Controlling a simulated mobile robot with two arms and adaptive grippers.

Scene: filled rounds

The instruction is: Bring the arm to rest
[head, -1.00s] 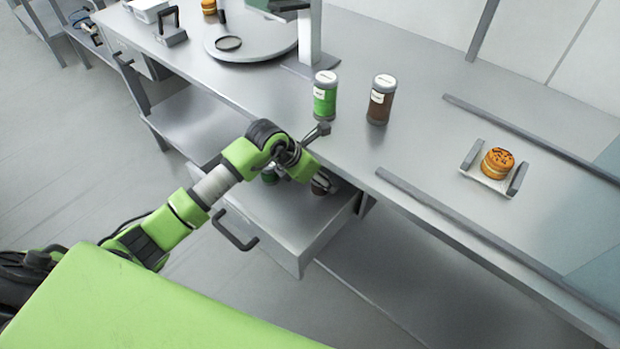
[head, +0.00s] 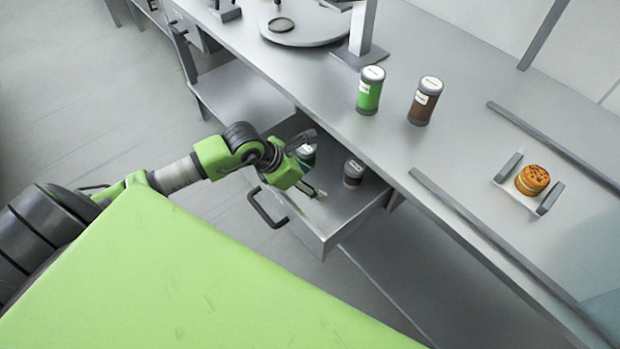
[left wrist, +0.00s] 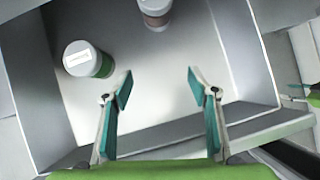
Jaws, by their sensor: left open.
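My left gripper (head: 314,191) is open and empty over the front part of the pulled-out drawer (head: 322,240). In the left wrist view the fingers of the left gripper (left wrist: 158,88) are spread, with only the drawer floor between them. A green jar with a white lid (head: 307,153) stands in the drawer, partly hidden by my arm; it also shows in the left wrist view (left wrist: 101,66). A brown jar (head: 353,174) stands in the drawer to its right, apart from the fingers; it is cut off at the top in the left wrist view (left wrist: 154,20). My right gripper is out of view.
On the counter (head: 470,150) stand a green jar (head: 370,93) and a brown jar (head: 422,103). A filled round (head: 532,180) sits on a small holder farther right. A round plate (head: 305,32) is near a post at the back. The drawer handle (head: 262,208) sticks out in front.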

